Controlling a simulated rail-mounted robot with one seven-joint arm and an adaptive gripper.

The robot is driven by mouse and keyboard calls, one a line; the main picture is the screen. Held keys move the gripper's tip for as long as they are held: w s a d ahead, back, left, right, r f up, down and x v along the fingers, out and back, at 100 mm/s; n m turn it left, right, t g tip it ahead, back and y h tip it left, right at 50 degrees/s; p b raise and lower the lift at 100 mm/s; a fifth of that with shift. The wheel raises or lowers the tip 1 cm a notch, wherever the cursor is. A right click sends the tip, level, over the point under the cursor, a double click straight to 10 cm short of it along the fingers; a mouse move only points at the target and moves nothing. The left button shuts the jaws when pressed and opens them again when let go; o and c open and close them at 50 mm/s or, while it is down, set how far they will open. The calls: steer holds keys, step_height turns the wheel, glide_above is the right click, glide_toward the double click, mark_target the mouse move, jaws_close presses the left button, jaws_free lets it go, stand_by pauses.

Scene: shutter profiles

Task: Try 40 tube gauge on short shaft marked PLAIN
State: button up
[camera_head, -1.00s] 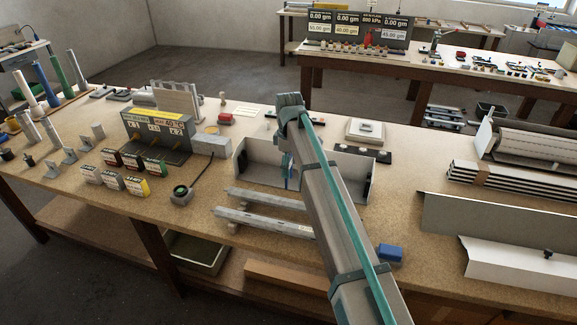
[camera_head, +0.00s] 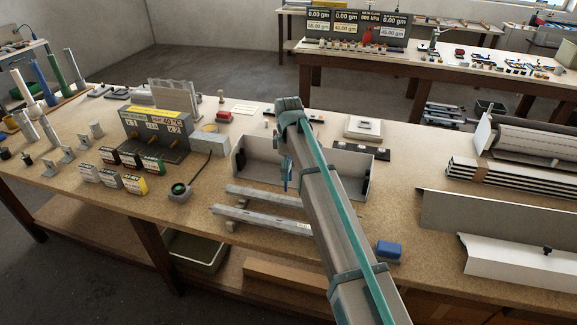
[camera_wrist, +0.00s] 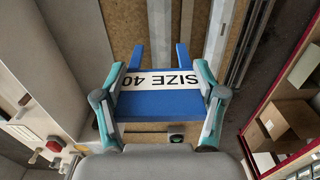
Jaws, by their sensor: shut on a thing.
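My gripper (camera_wrist: 160,105) is shut on a blue tube gauge (camera_wrist: 165,102), a fork shape with two prongs and a white label reading SIZE 40, upside down in the wrist view. In the head view the gauge (camera_head: 287,177) shows as a small blue piece below my arm, in front of the open grey tray (camera_head: 337,181). Two long grey bars (camera_head: 265,196) (camera_head: 258,217) lie on low supports in front of that tray. The nearer one has a small white label at its right end, too small to read. No marking PLAIN is legible. The gauge's prongs appear clear of any bar.
A blue block (camera_head: 389,251) lies to the right of my arm. Small labelled boxes (camera_head: 134,183) and a dark display stand (camera_head: 155,130) are at the left. White sheet profiles (camera_head: 500,220) lie at the right. Bare bench shows in front of the bars.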

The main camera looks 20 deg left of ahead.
steer(key=b, duration=0.2)
glide_above(289, 198)
steer(key=shift+a+f, duration=0.1)
steer(key=shift+f, duration=2.85)
steer(key=shift+f+b, duration=1.05)
steer(key=shift+f, duration=2.15)
steer(key=shift+r, duration=0.15)
steer(key=shift+r+p, duration=2.7)
steer(key=shift+r, duration=2.75)
